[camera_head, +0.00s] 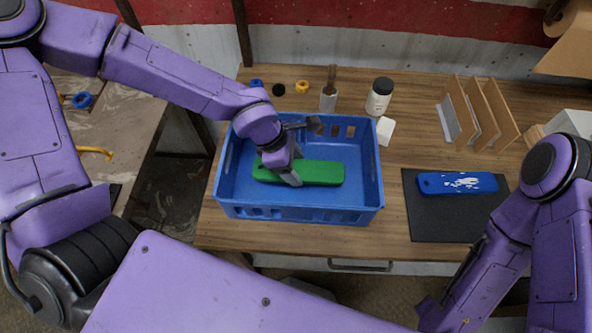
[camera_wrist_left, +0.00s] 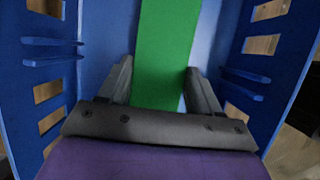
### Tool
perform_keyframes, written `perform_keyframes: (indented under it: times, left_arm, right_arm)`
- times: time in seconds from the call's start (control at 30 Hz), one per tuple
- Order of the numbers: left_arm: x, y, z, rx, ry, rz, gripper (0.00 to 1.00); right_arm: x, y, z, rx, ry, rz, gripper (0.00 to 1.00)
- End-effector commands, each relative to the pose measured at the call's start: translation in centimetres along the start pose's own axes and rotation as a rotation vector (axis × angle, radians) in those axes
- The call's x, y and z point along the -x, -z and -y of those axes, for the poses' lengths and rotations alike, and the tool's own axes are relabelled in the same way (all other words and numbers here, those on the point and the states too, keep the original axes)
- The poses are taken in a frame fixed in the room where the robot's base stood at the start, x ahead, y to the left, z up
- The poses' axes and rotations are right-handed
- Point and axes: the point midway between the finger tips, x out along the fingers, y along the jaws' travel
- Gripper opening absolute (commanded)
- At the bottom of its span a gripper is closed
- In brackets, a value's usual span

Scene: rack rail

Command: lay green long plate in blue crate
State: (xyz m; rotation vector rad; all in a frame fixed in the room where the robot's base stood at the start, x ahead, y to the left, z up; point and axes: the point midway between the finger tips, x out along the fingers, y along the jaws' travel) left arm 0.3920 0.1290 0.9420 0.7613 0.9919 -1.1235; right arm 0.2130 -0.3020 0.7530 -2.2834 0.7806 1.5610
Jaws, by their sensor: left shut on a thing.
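The green long plate (camera_head: 318,173) is inside the blue crate (camera_head: 300,213) on the wooden table, lying lengthwise left to right. My left gripper (camera_head: 292,174) reaches down into the crate and is shut on the plate near its left half. In the left wrist view the green plate (camera_wrist_left: 165,50) runs between the two fingers (camera_wrist_left: 157,85), with the blue crate walls (camera_wrist_left: 45,50) on both sides. I cannot tell whether the plate touches the crate floor. My right arm is at the right, and its gripper is out of the picture.
A blue plate (camera_head: 458,183) with white marks lies on a black mat (camera_head: 440,220) right of the crate. Behind the crate stand a white jar (camera_head: 379,97), a white block (camera_head: 385,130), a brush (camera_head: 329,95) and small rings. A wooden rack (camera_head: 482,110) stands at the back right.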

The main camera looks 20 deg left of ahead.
Motion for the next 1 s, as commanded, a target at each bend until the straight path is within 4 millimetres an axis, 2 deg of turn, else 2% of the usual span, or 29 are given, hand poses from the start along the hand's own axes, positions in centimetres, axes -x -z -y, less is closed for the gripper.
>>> perform_keyframes:
  times: [0.1,0.2,0.57,0.6,0.67,1.0]
  left_arm:
    - [-2.3,1.0,-0.1,0.000,0.004,-0.005,0.22]
    - [-3.4,1.4,-0.1,0.000,0.003,-0.003,0.22]
    - [-3.8,1.6,-0.1,0.001,0.002,0.000,0.22]
    - [-3.8,1.6,-0.1,0.001,0.002,-0.001,0.70]
    - [-3.8,1.6,-0.1,0.001,0.002,-0.001,0.89]
    - [-3.8,1.6,0.0,0.001,0.003,-0.001,0.89]
  right_arm:
    - [-0.4,-0.1,0.1,0.000,0.001,-0.002,0.00]
    - [-0.5,-0.1,0.1,-0.001,0.001,-0.002,0.00]
    - [-0.7,-0.2,0.1,0.000,0.001,-0.002,0.00]
    - [-0.6,-0.2,0.1,0.000,0.001,-0.002,0.00]
    - [-0.6,-0.2,0.1,-0.001,0.001,-0.002,0.00]
    - [-0.6,-0.2,0.1,0.000,0.001,-0.002,0.00]
